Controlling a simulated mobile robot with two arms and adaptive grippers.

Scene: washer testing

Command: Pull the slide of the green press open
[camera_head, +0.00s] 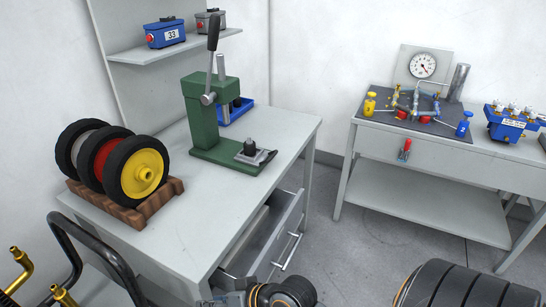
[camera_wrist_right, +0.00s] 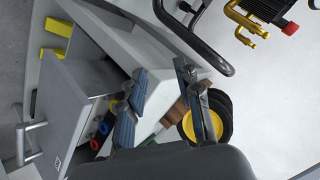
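The green press (camera_head: 203,118) stands on the grey workbench, with its black-handled lever pointing up. At the front of its base is a small metal slide plate (camera_head: 262,159) carrying a dark round part (camera_head: 250,147). The plate sticks out to the right of the column; I cannot tell how far it is drawn out. In the right wrist view my right gripper (camera_wrist_right: 160,72) is open, its two fingers apart with nothing held between them. My left gripper is not in view.
The workbench (camera_head: 180,235) has an open drawer (camera_head: 270,228); in the wrist view it holds coloured cylinders (camera_wrist_right: 104,128). Wheels (camera_head: 139,173) sit on a wooden rack at left. A blue tray (camera_head: 243,108) lies behind the press. A gauge table (camera_head: 372,140) stands right.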

